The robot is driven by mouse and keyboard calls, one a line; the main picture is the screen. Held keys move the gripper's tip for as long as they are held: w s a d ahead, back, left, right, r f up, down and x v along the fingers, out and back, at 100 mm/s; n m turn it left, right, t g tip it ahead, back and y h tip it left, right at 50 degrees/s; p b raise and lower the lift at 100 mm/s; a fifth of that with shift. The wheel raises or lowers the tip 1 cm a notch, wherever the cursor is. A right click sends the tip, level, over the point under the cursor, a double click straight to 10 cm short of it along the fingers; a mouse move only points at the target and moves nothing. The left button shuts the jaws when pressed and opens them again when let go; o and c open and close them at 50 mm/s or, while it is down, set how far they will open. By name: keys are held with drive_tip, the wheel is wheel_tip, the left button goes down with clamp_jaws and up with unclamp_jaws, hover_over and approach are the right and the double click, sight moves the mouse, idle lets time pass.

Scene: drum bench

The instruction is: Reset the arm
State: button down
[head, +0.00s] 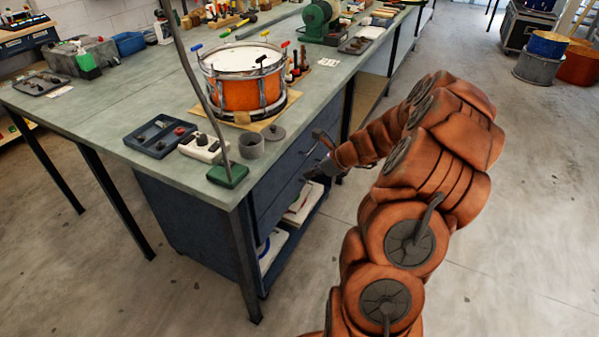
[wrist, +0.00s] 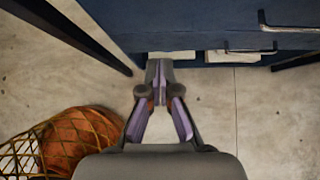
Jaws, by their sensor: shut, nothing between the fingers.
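My orange arm reaches from the lower right of the head view toward the front of the bench. My gripper (head: 312,172) is beside the blue drawer cabinet (head: 277,188), below the bench top. In the wrist view my gripper (wrist: 160,70) has its fingertips together, with nothing between them. The blue drawer front (wrist: 200,20) with its metal handles (wrist: 292,24) shows beyond the fingers. Whether the fingertips touch the cabinet is hard to tell; the wrist view shows floor beneath them.
An orange drum (head: 243,92) stands on the green bench top (head: 105,105). A net with an orange ball (wrist: 70,138) lies on the floor.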

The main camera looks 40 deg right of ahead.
drive_tip(key=shift+s+r, duration=0.1)
drive_tip(key=s+a+r+n+g+y+p, duration=0.1)
drive_tip(key=s+a+r+n+g, duration=0.15)
drive_tip(key=a+r+n, duration=0.4)
drive_tip(key=s+a+r+n+g+p, duration=0.1)
drive_tip(key=s+a+r+n+p, duration=0.2)
drive_tip(key=a, duration=0.7)
drive_tip(key=s+a+r+n+g+y, duration=0.1)
drive_tip(key=s+a+r+n+g, duration=0.2)
drive_tip(key=a+n, duration=0.45)
drive_tip(key=s+a+r+n+g+h+p, duration=0.1)
drive_tip(key=s+a+r+n, duration=0.25)
drive_tip(key=s, duration=0.35)
drive_tip(key=s+a+r+n+g+h+p, duration=0.1)
drive_tip(key=s+a+r+n, duration=0.1)
drive_tip(key=s+a+n, duration=0.3)
drive_tip(key=s+d+r+n+h+p, duration=0.1)
drive_tip(key=s+d+n+h, duration=0.1)
drive_tip(key=s, duration=0.4)
drive_tip(key=s+d+r+n+g+h+p, duration=0.1)
drive_tip(key=s+d+n+h, duration=0.1)
drive_tip(key=s, duration=0.5)
drive_tip(key=shift+d+r+n, duration=0.35)
drive_tip(key=shift+d+n, duration=0.05)
drive_tip(key=shift+n, duration=0.15)
